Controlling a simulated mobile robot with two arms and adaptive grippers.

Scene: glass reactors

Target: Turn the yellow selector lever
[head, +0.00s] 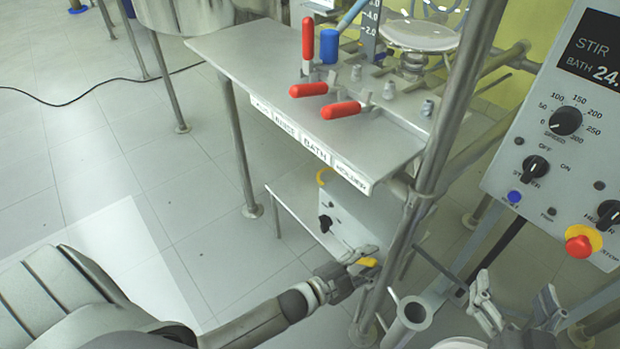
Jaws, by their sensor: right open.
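A small yellow piece, which looks like the yellow selector lever (368,262), shows low on the light grey box under the metal shelf. My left gripper (364,264) reaches in from the lower left, with its fingertips right at the yellow piece. The fingers partly cover it, and I cannot tell whether they touch or grip it. My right gripper (516,306) is at the bottom right, with its fingers apart and nothing visible between them. It is well away from the yellow piece.
The shelf (225,45) above carries red-handled valves (341,110) and a labelled front edge. A slanted metal post (440,150) stands just right of my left gripper. The control panel (555,150) with a red stop button (579,246) is at right. Open floor lies left.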

